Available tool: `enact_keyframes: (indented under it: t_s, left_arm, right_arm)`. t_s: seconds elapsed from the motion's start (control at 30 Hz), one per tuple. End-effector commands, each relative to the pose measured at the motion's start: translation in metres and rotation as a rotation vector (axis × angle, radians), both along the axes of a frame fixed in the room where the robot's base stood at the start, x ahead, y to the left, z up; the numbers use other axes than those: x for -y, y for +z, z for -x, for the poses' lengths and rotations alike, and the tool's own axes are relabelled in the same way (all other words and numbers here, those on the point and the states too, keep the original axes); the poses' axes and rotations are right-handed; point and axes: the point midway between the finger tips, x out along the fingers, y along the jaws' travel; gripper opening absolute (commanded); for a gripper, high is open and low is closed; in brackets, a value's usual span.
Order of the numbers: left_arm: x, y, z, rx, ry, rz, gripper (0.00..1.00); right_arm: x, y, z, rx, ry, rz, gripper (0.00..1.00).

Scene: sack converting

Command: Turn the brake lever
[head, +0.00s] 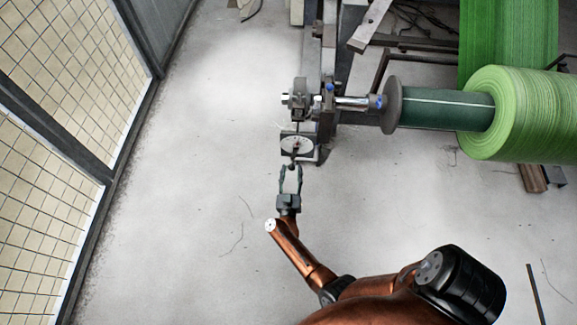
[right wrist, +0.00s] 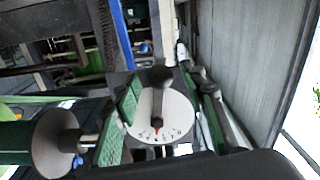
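The brake lever (right wrist: 158,103) is a short dark bar with a rounded end on a round white dial (right wrist: 178,117) with printed marks and a red pointer. In the head view the dial (head: 297,143) sits on the machine stand, with the dark lever end (head: 292,164) toward me. My right gripper (head: 291,170) is open, its two fingers apart on either side of the lever end. In the right wrist view, the green-padded fingers flank the lever; I see no clear contact. My left gripper is not in view.
A green roll (head: 525,115) on a shaft with a flange (head: 391,104) stands right of the dial. A mesh fence (head: 60,70) runs along the left. The grey floor (head: 200,150) between fence and stand is clear.

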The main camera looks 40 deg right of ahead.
Motion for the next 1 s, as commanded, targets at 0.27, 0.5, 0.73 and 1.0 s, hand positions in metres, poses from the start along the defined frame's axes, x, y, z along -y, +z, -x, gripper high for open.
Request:
enact_keyframes:
  t_s: [0.27, 0.5, 0.73, 1.0]
  left_arm:
    - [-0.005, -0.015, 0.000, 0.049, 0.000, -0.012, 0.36]
    - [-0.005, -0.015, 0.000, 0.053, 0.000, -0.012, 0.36]
    - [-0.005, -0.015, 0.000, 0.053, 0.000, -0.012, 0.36]
    - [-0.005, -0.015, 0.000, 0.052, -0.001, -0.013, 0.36]
  right_arm:
    - [0.019, -0.001, -0.016, -0.001, 0.001, -0.001, 0.38]
    - [0.020, 0.000, -0.017, 0.001, 0.001, -0.001, 0.38]
    - [0.020, 0.000, -0.017, 0.000, 0.001, -0.002, 0.25]
    - [0.020, 0.000, -0.017, -0.001, 0.001, -0.001, 0.06]
